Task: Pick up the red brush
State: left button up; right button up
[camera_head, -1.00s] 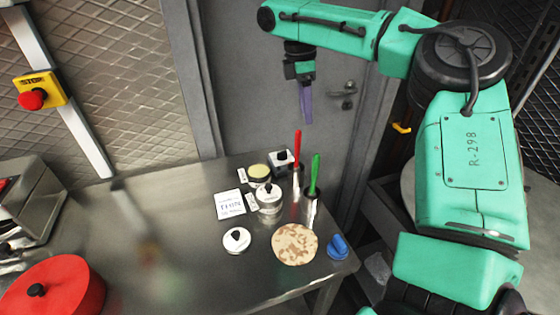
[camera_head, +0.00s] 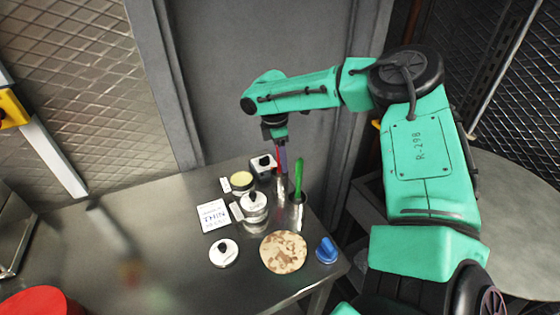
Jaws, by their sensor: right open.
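The red brush (camera_head: 278,151) stands upright near the back right of the steel table; only a thin strip of its red handle shows beside my gripper. My left gripper is not in view.
A green brush (camera_head: 299,175) stands close on the right. The table's left part is mostly clear.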

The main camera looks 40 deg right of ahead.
jog(key=shift+w, duration=0.1)
grip_shut()
jog(key=shift+r, duration=0.15)
notch_tip(320, 180, up, 20)
